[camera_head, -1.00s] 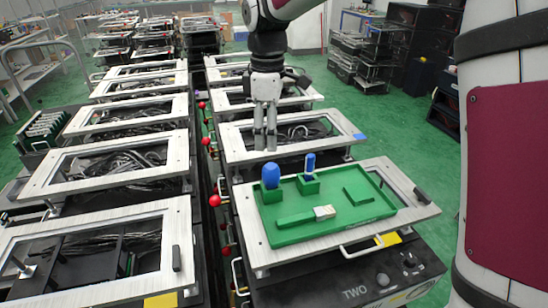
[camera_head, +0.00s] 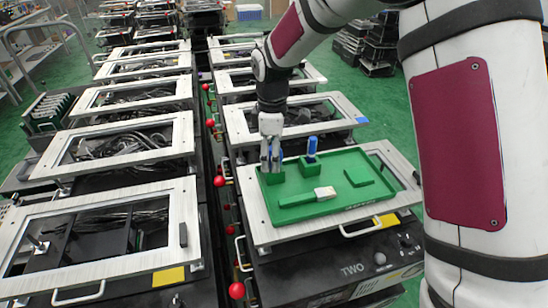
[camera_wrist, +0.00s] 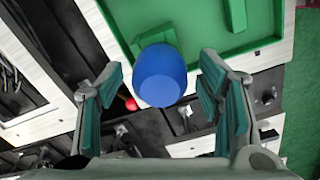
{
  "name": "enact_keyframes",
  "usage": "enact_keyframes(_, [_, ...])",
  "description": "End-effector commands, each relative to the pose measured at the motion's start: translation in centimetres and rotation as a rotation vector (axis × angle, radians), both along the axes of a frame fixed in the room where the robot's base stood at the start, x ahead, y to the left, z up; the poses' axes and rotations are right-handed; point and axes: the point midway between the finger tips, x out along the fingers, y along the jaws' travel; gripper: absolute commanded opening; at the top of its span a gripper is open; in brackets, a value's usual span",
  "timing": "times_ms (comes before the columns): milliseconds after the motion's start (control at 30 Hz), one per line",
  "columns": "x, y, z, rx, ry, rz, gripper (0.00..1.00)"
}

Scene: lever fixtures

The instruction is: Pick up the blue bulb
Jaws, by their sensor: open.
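The blue bulb (camera_wrist: 160,76) shows large and rounded in the wrist view, over a green holder at the edge of the green tray (camera_wrist: 262,42). In the head view my gripper (camera_head: 271,166) hangs straight down in front of the bulb, and only slivers of blue show around its fingers. My gripper is open, with one finger on each side of the bulb in the wrist view. A gap shows between the bulb and each finger. I cannot tell how deep the bulb sits between them.
A slimmer blue peg (camera_head: 312,147) stands in a green block just right of my gripper. A pale small block (camera_head: 325,193) lies on a green bar in the tray. Red lever knobs (camera_head: 219,181) line the gap on the left.

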Motion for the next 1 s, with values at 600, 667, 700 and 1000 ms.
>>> enact_keyframes(600, [0.0, 0.0, -1.7, 0.001, -0.001, -0.001, 0.15])
enact_keyframes(667, [0.0, 0.0, -1.7, 0.001, -0.001, -0.001, 0.12])
enact_keyframes(700, [0.0, 0.0, -1.7, 0.001, -0.001, -0.001, 0.12])
enact_keyframes(1000, [0.1, 0.0, -1.1, 0.000, -0.003, -0.001, 0.12])
